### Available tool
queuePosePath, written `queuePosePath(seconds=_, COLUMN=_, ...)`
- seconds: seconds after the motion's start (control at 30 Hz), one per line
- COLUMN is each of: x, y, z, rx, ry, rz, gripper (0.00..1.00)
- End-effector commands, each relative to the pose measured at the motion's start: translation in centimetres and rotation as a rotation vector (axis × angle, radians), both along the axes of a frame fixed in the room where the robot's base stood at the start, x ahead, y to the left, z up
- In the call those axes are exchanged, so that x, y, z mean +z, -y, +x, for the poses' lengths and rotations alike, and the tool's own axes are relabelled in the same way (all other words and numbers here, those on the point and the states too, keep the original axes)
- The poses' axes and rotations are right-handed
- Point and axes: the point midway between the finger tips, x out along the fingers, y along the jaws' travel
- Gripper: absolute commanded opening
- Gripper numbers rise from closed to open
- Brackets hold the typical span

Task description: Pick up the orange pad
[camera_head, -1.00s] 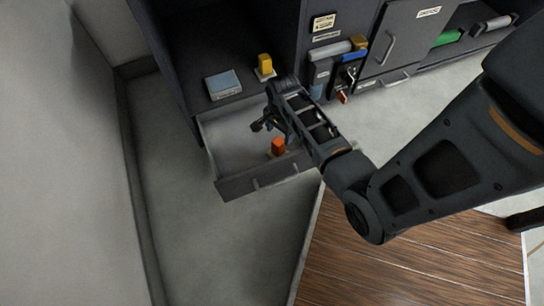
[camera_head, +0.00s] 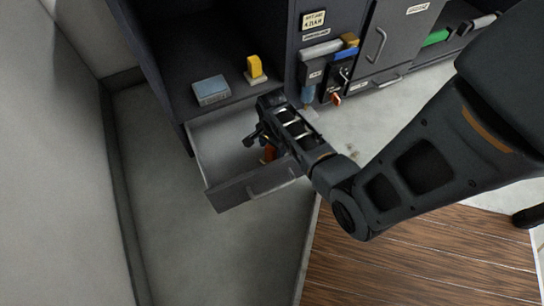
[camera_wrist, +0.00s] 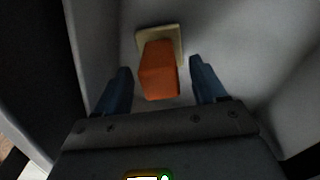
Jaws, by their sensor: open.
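The orange pad (camera_wrist: 159,72) is a block on a pale square base (camera_wrist: 174,38) in the open drawer (camera_head: 222,152). In the wrist view it stands between the two blue fingers of my gripper (camera_wrist: 160,88), with a gap on each side. My gripper is open and empty. In the head view my gripper (camera_head: 258,140) is over the drawer and hides most of the orange pad (camera_head: 268,153), so only a small part of it shows.
A yellow block on a pale base (camera_head: 255,68) and a blue-grey box (camera_head: 212,90) stand on the shelf above the drawer. The drawer front (camera_head: 254,188) and side walls surround the pad. A cabinet door with a handle (camera_head: 376,46) is to the right.

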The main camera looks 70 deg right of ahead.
Motion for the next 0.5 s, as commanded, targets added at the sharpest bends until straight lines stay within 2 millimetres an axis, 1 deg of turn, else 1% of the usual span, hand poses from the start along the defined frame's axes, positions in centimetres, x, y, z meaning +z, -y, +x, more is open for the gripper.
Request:
queuePosePath(seconds=0.07, x=0.1, y=0.0, z=0.01, rx=0.0, ry=0.0, rz=0.0, gripper=0.7)
queuePosePath(seconds=0.1, x=0.11, y=0.0, z=0.01, rx=0.0, ry=0.0, rz=0.0, gripper=0.68)
queuePosePath(seconds=0.5, x=0.1, y=-0.02, z=0.01, rx=0.001, ry=0.0, rz=0.0, gripper=0.3)
